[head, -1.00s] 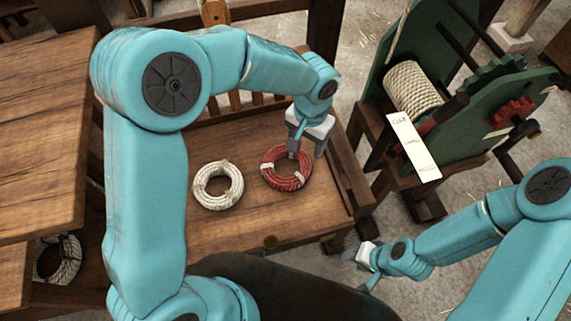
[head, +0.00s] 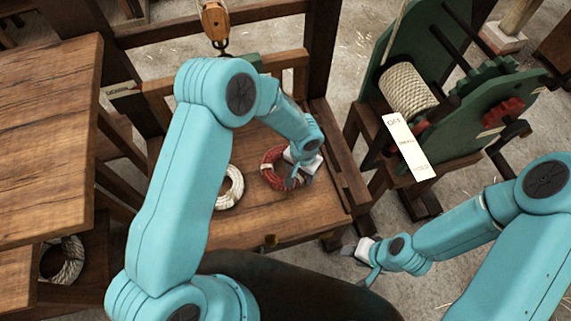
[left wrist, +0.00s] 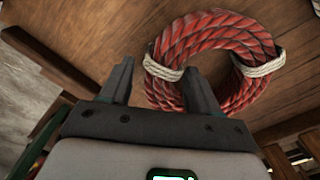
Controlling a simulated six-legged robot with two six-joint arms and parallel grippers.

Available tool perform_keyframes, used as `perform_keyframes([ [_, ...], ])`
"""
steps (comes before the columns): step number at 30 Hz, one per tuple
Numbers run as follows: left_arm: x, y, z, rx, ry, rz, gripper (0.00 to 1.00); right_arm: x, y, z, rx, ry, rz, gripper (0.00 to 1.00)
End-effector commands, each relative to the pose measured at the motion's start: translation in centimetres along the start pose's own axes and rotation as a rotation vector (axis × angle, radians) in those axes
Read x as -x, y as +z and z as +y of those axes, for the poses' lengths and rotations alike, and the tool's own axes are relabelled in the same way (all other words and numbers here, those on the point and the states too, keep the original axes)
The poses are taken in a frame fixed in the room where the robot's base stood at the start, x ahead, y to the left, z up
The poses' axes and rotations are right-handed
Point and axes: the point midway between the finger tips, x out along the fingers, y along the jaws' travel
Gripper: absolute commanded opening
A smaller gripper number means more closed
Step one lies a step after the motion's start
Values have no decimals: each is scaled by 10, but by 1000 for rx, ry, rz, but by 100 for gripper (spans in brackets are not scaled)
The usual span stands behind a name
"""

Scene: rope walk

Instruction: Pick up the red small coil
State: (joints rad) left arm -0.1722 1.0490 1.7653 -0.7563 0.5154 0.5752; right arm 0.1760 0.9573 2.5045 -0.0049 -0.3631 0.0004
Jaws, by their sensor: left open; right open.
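The red small coil (head: 267,172) lies flat on the wooden bench in the head view, partly hidden by my left gripper (head: 297,182). In the left wrist view the coil (left wrist: 215,28) shows as a ring of red rope with white ties. My left gripper (left wrist: 155,75) is open and empty there. One finger is outside the ring at left; the other overlaps the ring's near left part. I cannot tell whether it touches. My right gripper (head: 361,262) is open, low at the right of the bench, away from the coil.
A white coil (head: 234,188) lies left of the red one, partly behind my left arm. A green rope machine (head: 440,80) with a paper tag (head: 406,148) stands at right. A wooden table (head: 50,120) is at left. A wooden pulley block (head: 215,22) hangs behind.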

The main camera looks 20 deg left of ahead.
Motion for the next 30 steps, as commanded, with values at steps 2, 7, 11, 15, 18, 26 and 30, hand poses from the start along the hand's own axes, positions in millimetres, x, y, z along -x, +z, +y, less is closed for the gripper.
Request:
perform_keyframes([
  [2,-4,0,0,1,1,1,62,1,0,0,0,0,-1,43],
  [7,-4,0,0,0,1,2,62,0,0,0,0,0,-1,43],
  [11,-4,0,0,0,1,1,29,0,0,0,0,0,-1,43],
  [15,-3,-1,0,0,0,2,0,0,0,0,0,0,-1,43],
  [18,-3,-1,0,0,0,2,0,0,0,0,0,0,-1,43],
  [26,5,-2,0,0,-1,4,0,-1,0,0,0,0,-1,43],
  [30,27,-2,0,1,-1,7,0,-3,0,1,0,0,-1,43],
])
